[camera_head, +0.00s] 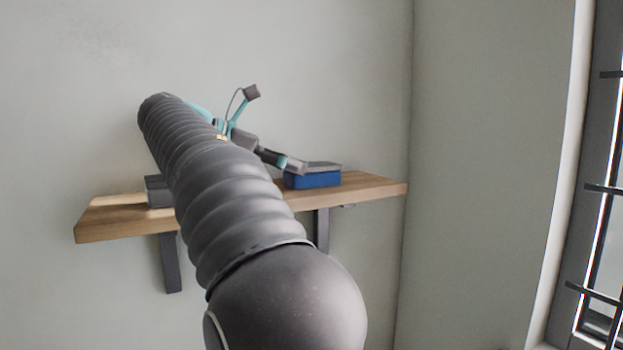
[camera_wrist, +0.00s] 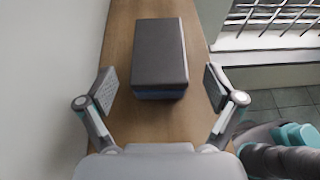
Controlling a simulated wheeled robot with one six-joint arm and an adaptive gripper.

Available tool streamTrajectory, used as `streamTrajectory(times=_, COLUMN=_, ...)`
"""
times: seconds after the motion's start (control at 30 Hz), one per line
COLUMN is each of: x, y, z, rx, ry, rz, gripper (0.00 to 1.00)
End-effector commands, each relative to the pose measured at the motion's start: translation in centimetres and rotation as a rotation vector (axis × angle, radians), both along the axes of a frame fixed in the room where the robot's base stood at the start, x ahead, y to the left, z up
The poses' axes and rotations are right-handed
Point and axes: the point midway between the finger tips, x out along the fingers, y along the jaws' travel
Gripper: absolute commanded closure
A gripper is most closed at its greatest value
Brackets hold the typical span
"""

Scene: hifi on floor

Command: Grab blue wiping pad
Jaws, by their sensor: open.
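The blue wiping pad (camera_head: 313,180) lies on the right part of a wooden wall shelf (camera_head: 240,206), with a dark grey top and a blue lower part. In the wrist view the pad (camera_wrist: 160,55) shows its dark top, with a thin blue strip at its near edge. My gripper (camera_wrist: 158,88) is open, one finger on each side of the pad's near end, with gaps on both sides. In the head view my gripper (camera_head: 295,166) is at the pad's left end. My arm hides the middle of the shelf.
A dark grey object (camera_head: 158,191) sits on the shelf's left part, partly hidden by my arm. The wall is close behind the shelf. A barred window (camera_head: 600,190) is at the right. Bare wood shows around the pad.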

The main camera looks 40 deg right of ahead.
Motion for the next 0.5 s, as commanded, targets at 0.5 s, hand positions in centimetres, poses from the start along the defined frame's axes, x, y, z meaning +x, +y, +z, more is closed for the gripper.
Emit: streamTrajectory(times=0.5, x=-1.1, y=-4.2, z=-1.4, rx=0.001, ry=0.0, rz=-0.002, gripper=0.08)
